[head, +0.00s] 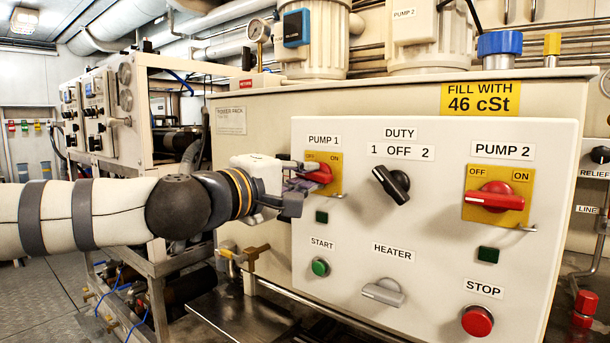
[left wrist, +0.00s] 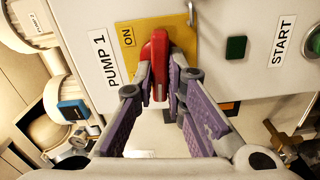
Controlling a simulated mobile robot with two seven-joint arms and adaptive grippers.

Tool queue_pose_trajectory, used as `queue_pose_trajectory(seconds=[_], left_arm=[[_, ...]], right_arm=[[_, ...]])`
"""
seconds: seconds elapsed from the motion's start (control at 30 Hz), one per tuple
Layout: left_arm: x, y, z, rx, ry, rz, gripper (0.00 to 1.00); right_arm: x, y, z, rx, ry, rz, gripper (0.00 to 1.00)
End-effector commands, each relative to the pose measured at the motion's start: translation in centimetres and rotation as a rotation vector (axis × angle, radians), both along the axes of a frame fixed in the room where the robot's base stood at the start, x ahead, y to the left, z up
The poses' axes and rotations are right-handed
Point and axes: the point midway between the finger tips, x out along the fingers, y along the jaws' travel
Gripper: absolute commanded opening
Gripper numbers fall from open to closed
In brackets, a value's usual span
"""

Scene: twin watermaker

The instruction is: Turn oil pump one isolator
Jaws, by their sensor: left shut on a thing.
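The Pump 1 isolator is a red rotary handle (head: 322,173) on a yellow plate (head: 336,184) marked OFF and ON, under the PUMP 1 label on the white panel. My left gripper (head: 304,178) reaches it from the left and covers part of it. In the left wrist view the red handle (left wrist: 157,62) lies between the two purple-padded fingers of my left gripper (left wrist: 158,92), which are shut on it. The ON label (left wrist: 128,37) shows beside the handle there; the OFF label is hidden there. My right gripper is not in view.
The panel (head: 430,240) also carries a black DUTY selector (head: 392,184), a red Pump 2 isolator (head: 494,197), a green START button (head: 320,267), a grey HEATER switch (head: 384,292) and a red STOP button (head: 477,321). A brass valve (head: 253,256) stands below my left gripper.

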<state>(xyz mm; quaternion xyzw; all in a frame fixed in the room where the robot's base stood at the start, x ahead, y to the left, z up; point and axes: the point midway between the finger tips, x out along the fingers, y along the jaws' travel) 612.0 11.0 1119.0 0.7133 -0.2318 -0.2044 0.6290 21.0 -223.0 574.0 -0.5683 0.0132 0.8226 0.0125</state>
Motion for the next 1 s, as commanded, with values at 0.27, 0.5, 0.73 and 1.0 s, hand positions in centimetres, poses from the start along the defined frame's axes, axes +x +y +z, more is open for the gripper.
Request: queue_pose_trajectory(seconds=[0.27,0.5,0.73,1.0], left_arm=[[0.0,-0.01,-0.17,-0.087,0.064,-0.001,0.0],[0.0,0.0,-0.21,-0.113,0.084,0.0,0.0],[0.0,0.0,-0.21,-0.116,0.087,-0.001,0.0],[-0.01,-0.01,-0.2,-0.115,0.086,-0.001,0.32]], right_arm=[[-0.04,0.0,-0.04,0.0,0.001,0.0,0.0],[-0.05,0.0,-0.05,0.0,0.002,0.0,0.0],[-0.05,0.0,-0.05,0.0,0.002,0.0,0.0],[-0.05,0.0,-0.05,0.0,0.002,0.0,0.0]])
